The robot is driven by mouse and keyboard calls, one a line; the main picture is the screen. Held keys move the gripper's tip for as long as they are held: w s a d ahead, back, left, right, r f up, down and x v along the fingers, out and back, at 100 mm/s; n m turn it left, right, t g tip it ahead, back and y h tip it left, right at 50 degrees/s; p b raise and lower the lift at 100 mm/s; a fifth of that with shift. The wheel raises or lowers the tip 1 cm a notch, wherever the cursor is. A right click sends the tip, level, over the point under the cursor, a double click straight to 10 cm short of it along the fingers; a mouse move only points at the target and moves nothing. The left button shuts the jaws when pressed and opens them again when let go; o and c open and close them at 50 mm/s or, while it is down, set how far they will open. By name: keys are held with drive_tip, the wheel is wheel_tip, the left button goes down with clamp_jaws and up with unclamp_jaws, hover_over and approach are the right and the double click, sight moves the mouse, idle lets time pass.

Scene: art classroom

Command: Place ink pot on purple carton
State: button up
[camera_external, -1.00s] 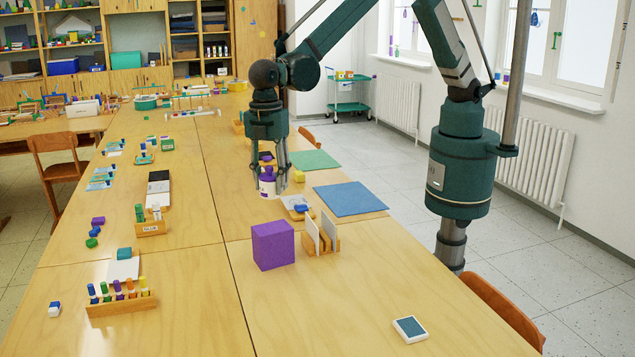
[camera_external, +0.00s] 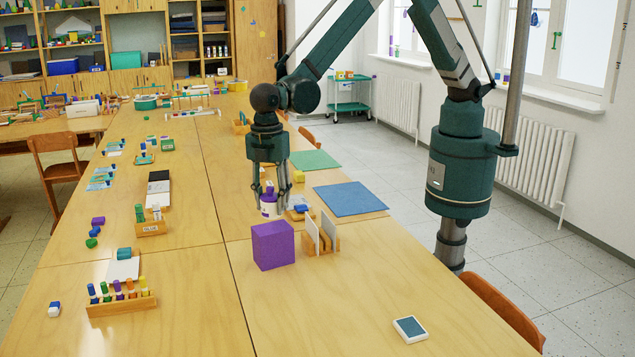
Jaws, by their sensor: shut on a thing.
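The ink pot (camera_external: 268,208) is a small white pot with a purple band and a purple cap. My gripper (camera_external: 271,199) points down and is shut on it. The purple carton (camera_external: 273,246) is a plain purple box standing on the table. The ink pot is behind the carton in the picture, close above its top edge as seen here. I cannot tell exactly how high the pot is above the table. The gripper's fingers hide part of the pot.
A wooden holder with white cards (camera_external: 322,238) stands just right of the carton. A blue mat (camera_external: 350,199) and a green mat (camera_external: 314,160) lie behind it. A rack of coloured tubes (camera_external: 121,303) is at front left. The table in front of the carton is mostly clear.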

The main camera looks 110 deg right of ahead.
sight(272, 212)
drive_tip(key=shift+f, duration=0.1)
drive_tip(key=shift+f, duration=1.75)
drive_tip(key=shift+f, duration=0.15)
drive_tip(key=o, duration=1)
wheel_tip(272, 212, up, 12)
drive_tip(key=shift+w+r, duration=0.1)
drive_tip(key=shift+r, duration=0.05)
drive_tip(key=shift+d+r, duration=0.1)
drive_tip(key=shift+d, duration=0.05)
